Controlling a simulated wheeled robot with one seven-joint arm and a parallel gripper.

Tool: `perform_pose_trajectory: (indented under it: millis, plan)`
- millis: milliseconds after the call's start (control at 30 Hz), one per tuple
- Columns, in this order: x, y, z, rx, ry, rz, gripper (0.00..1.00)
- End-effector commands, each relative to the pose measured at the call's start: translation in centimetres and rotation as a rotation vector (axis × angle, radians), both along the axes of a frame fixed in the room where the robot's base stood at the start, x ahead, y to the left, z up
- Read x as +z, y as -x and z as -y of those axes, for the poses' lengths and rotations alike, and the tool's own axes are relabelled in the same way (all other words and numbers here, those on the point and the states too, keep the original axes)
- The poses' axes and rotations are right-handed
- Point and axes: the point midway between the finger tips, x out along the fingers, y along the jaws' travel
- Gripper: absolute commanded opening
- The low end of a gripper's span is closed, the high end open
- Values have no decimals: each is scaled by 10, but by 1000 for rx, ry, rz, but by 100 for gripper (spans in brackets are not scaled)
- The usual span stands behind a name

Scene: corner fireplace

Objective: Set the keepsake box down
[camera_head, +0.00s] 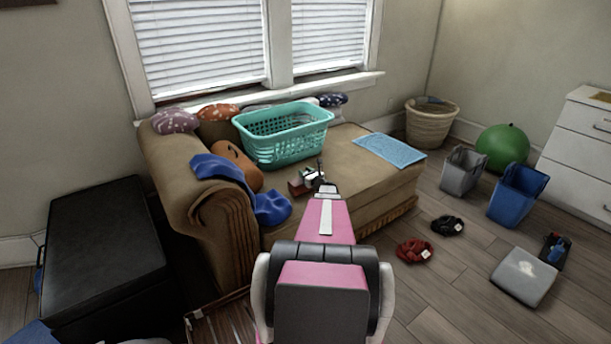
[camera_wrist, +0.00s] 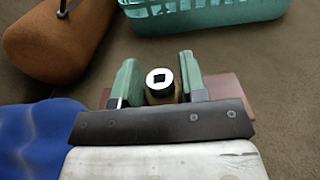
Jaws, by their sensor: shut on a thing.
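The keepsake box (camera_head: 297,188) appears as a small reddish-brown box over the seat of the tan chaise (camera_head: 345,172). In the wrist view the reddish box (camera_wrist: 222,86) shows on both sides beneath my fingers. My gripper (camera_wrist: 160,78) has its two green-padded fingers shut on a round, knob-like part with a white ring and dark square on top. My gripper (camera_head: 314,178) is at the far end of my pink arm in the head view. Most of the box is hidden by my gripper. I cannot tell whether its underside touches the seat.
A teal laundry basket (camera_head: 283,145) stands behind the box. An orange-brown bolster (camera_head: 240,165) and blue cloth (camera_head: 270,207) lie to the left. A light-blue towel (camera_head: 390,150) lies at the right. Bare seat lies between the box and the towel.

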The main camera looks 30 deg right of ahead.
Motion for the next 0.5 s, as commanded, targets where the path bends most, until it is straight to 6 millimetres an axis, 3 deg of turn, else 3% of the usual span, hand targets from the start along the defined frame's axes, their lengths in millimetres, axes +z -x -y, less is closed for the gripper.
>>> perform_pose_trajectory:
  millis: [67, 433, 467, 500]
  plan:
    - [-8, 0, 0, 1, -1, 1, 0]
    - [-11, 0, 0, 1, -1, 1, 0]
    - [-11, 0, 0, 1, 0, 0, 46]
    - [-11, 0, 0, 1, 0, 0, 59]
